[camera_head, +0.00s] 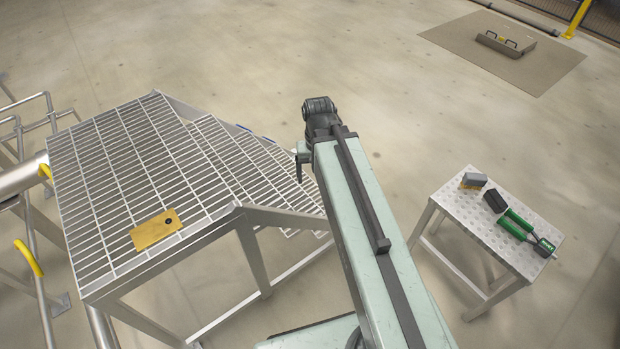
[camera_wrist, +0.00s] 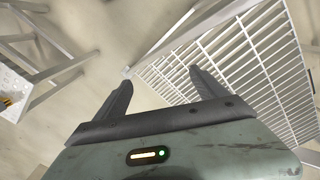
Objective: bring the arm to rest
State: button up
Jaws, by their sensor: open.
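My arm (camera_head: 370,235) reaches out and away from the camera in the head view, between the grating platform on the left and the small table on the right. The end of the arm is partly hidden there behind its own dark joint. In the wrist view my gripper (camera_wrist: 160,88) has its two dark fingers spread apart with nothing between them. Bare floor and a corner of the grating lie beyond the fingers.
The grating platform (camera_head: 110,165) carries a yellow plate (camera_head: 156,230). The small metal table (camera_head: 480,218) holds a green tool (camera_head: 525,232), a black block (camera_head: 495,201) and a grey-yellow item (camera_head: 473,181). Open floor (camera_head: 300,50) lies ahead. A brown mat (camera_head: 470,35) holds a handled lid (camera_head: 506,43).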

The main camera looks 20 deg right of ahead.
jog(key=a+n, duration=0.1)
jog(key=a, duration=0.2)
jog(key=shift+s+a+n, duration=0.25)
jog(key=shift+s+n, duration=0.15)
notch_tip(320, 180, up, 20)
jog(key=p, duration=1.9)
jog(key=shift+p, duration=0.4)
jog(key=shift+f, duration=0.1)
